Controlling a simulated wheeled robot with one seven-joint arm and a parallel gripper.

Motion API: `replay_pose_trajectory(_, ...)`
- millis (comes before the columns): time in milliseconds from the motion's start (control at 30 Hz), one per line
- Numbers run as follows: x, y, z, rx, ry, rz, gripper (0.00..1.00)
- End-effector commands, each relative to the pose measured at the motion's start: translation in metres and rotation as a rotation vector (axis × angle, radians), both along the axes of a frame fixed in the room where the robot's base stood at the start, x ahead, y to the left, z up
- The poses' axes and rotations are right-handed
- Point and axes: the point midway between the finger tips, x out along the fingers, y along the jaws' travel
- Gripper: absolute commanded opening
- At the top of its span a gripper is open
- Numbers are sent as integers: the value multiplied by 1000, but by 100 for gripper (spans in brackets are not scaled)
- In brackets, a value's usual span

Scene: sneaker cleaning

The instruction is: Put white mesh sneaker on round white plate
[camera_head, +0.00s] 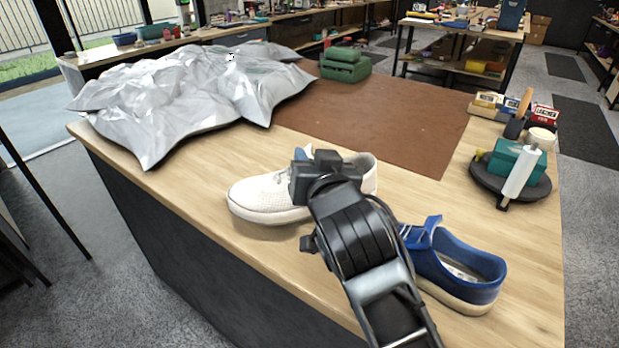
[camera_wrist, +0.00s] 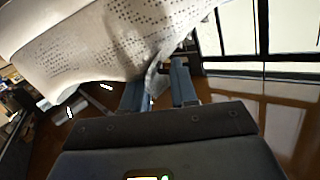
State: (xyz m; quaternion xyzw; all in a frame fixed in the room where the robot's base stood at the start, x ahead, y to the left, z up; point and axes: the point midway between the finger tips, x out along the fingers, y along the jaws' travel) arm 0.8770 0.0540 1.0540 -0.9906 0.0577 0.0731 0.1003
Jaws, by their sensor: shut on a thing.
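The white mesh sneaker (camera_head: 262,192) is at the near middle of the wooden table, toe to the left, roughly level. I cannot tell whether its sole touches the table. My gripper (camera_head: 304,155) is shut on the sneaker at its upper edge near the opening, and my wrist covers part of the shoe. In the wrist view the sneaker's perforated side (camera_wrist: 105,40) fills the upper left, beside the blue fingertips of my gripper (camera_wrist: 158,80). I see no round white plate in either view.
A blue sneaker (camera_head: 455,270) stands right of my arm. A dark round tray (camera_head: 480,183) holds a teal box and a white roller. Crumpled silver sheeting (camera_head: 190,90) covers the back left. A brown mat (camera_head: 395,115) lies behind the shoe, mostly bare, with a green case (camera_head: 345,70) at its far edge.

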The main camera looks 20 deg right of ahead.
Motion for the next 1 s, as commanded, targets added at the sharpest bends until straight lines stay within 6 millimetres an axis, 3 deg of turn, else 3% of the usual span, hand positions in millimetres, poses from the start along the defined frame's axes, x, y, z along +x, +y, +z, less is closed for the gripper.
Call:
replay_pose_trajectory(167,4,4,-9,-1,0,1,0)
replay_pose_trajectory(400,4,4,-39,-1,0,1,0)
replay_pose_trajectory(800,4,4,-46,0,-2,1,0)
replay_pose_trajectory(833,4,4,-45,-1,0,0,31)
replay_pose_trajectory(1000,3,4,-45,-1,0,0,47)
